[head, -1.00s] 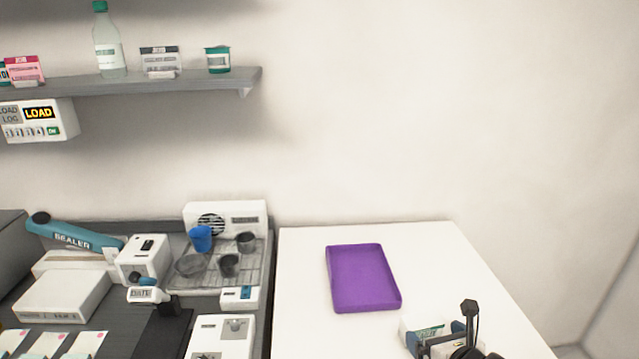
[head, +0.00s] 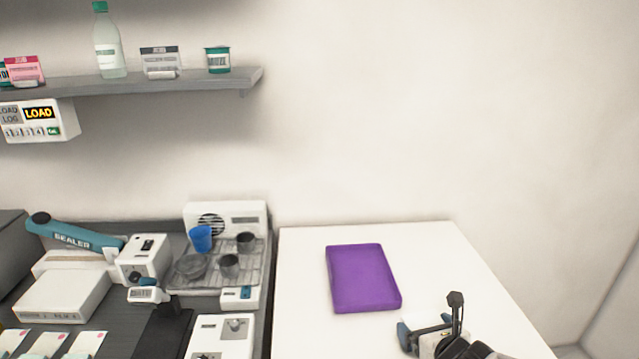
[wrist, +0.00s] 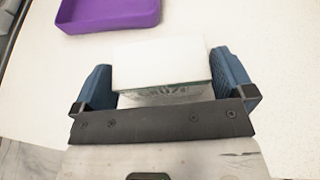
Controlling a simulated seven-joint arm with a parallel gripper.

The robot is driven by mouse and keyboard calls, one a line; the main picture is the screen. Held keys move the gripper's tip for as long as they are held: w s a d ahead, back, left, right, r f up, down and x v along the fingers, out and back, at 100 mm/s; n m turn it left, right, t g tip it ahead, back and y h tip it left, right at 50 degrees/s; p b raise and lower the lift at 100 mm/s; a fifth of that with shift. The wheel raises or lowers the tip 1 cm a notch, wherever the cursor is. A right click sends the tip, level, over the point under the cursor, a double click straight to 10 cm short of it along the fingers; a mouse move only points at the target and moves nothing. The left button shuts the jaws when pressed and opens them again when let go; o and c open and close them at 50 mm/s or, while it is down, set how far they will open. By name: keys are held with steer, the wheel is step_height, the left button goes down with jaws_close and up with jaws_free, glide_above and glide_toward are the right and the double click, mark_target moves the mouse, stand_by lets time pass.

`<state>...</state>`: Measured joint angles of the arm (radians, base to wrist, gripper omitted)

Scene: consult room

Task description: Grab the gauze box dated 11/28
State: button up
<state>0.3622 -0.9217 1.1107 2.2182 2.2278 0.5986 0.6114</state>
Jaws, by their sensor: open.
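A white box with a green printed side (wrist: 165,66) lies on the white table, between the two blue fingers of my gripper (wrist: 168,85) in the wrist view. The fingers stand open on either side of it, with a small gap visible at the left; contact at the right finger is hard to tell. No date can be read on the box. In the head view my gripper (head: 428,336) is low at the front right of the white table and hides most of the box.
A purple tray (head: 362,278) lies on the white table (head: 300,300), behind and left of my gripper. The dark counter at left holds a sealer (head: 75,238), a white machine with cups (head: 225,215) and several packets. The table's right side is clear.

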mark_target(423, 320)
steer(key=shift+x, duration=0.85)
steer(key=shift+c, duration=0.5)
steer(key=c, duration=0.5)
steer(key=shift+r, duration=0.25)
steer(key=shift+c, duration=0.2)
steer(key=shift+r, duration=1.65)
steer(key=s+a+r, duration=0.1)
steer(key=s+a, duration=0.1)
steer(key=s, duration=1.1)
steer(key=shift+s, duration=0.2)
